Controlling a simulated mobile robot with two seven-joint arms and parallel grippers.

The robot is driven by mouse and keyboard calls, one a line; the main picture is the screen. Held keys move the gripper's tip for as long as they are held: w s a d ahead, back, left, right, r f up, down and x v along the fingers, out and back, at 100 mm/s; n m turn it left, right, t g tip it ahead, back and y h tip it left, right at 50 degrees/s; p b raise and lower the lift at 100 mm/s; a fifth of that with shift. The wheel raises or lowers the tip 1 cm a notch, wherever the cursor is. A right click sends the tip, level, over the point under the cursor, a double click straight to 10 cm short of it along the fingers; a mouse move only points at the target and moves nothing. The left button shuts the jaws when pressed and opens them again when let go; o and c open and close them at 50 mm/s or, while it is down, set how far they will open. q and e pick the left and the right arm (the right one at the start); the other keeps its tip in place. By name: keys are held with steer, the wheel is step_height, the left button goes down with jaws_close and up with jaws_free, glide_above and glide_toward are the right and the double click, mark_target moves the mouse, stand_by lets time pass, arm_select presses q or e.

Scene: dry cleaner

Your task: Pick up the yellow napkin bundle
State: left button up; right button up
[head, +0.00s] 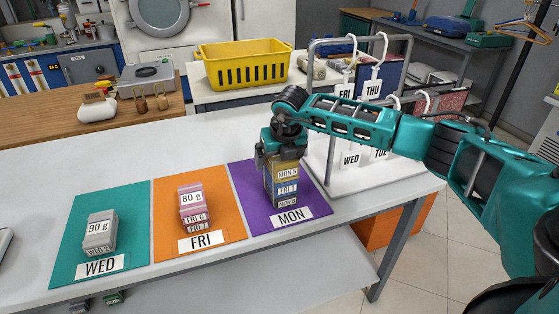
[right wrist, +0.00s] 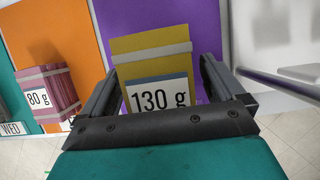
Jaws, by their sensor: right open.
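The yellow napkin bundle (head: 287,171) sits on top of a small stack on the purple mat (head: 245,193). Its front label reads MON 5. In the right wrist view the yellow bundle (right wrist: 150,50) has a pale band and a 130 g label. Below it in the head view is a bundle labelled FRI 1 (head: 287,189); a label at the bottom starts with MON. My right gripper (head: 280,158) is at the stack from above, open, with its fingers on either side of the yellow bundle. Its grip on the far side is hidden. My left gripper is not in view.
An orange mat (head: 215,245) labelled FRI holds a pink stack (head: 192,205). A teal mat (head: 72,268) labelled WED holds a grey stack (head: 100,232). A yellow basket (head: 245,55) stands behind.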

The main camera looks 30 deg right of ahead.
steer(key=c, duration=1.1)
steer(key=shift+r, duration=0.1)
